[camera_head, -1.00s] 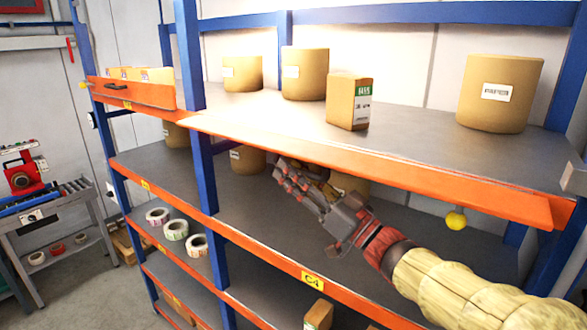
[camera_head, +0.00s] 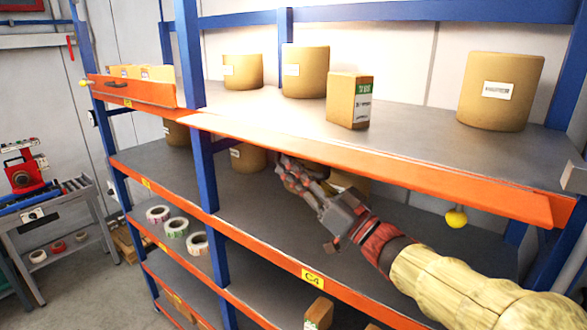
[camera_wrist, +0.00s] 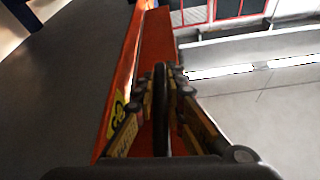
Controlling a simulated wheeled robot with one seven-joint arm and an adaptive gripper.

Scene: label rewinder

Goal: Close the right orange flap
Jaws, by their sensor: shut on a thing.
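The right orange flap (camera_head: 400,178) runs along the front of the upper shelf, tilted outward and down, not standing upright like the left orange flap (camera_head: 138,94). My gripper (camera_head: 284,164) is under the flap's front edge, near its middle. In the wrist view my gripper (camera_wrist: 167,82) has its fingers closed on both sides of a dark bar-shaped handle (camera_wrist: 160,115), with the orange flap (camera_wrist: 157,45) behind it. In the head view the handle is hidden behind the flap and my fingers.
Brown cartons and round containers, such as a labelled carton (camera_head: 349,100), stand on the upper shelf (camera_head: 270,112) behind the flap. Blue uprights (camera_head: 203,170) frame the rack. A yellow knob (camera_head: 456,217) hangs at right. Label rolls (camera_head: 176,228) lie on the shelf below.

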